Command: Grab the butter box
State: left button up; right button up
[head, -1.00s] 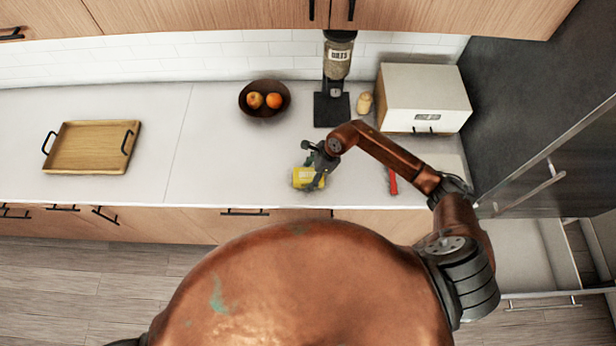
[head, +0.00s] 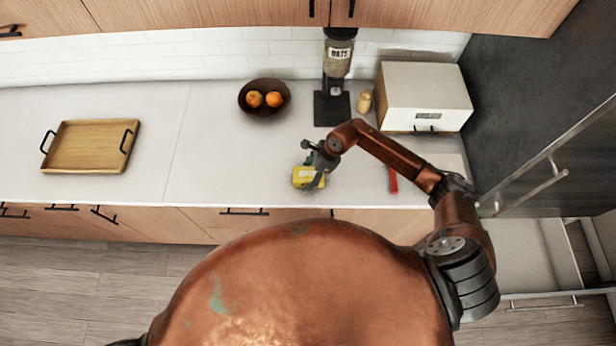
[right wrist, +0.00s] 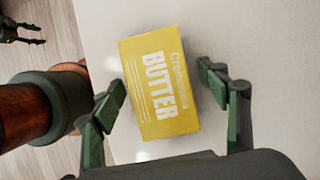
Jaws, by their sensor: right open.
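The yellow butter box (head: 306,180) lies on the white counter near its front edge. In the right wrist view the butter box (right wrist: 160,83) shows its "BUTTER" label, slightly turned. My right gripper (head: 314,168) is over the box, partly covering it in the head view. In the right wrist view my right gripper (right wrist: 160,84) is open, one finger on each side of the box, with a visible gap on the right side. Contact on the left is hard to tell. A dark pronged shape at the top left of that view looks like my left gripper (right wrist: 22,32); its jaw state is unclear.
A wooden tray (head: 88,163) stands at the left. A dark fruit bowl (head: 264,111), a dispenser (head: 333,108), a small jar (head: 364,102) and a white bread box (head: 425,95) stand behind. A red object (head: 393,180) lies right of the gripper. The counter left of the box is clear.

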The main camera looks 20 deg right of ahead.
jog(key=shift+c, duration=0.6)
jog(key=c, duration=1.3)
jog(key=shift+c, duration=0.2)
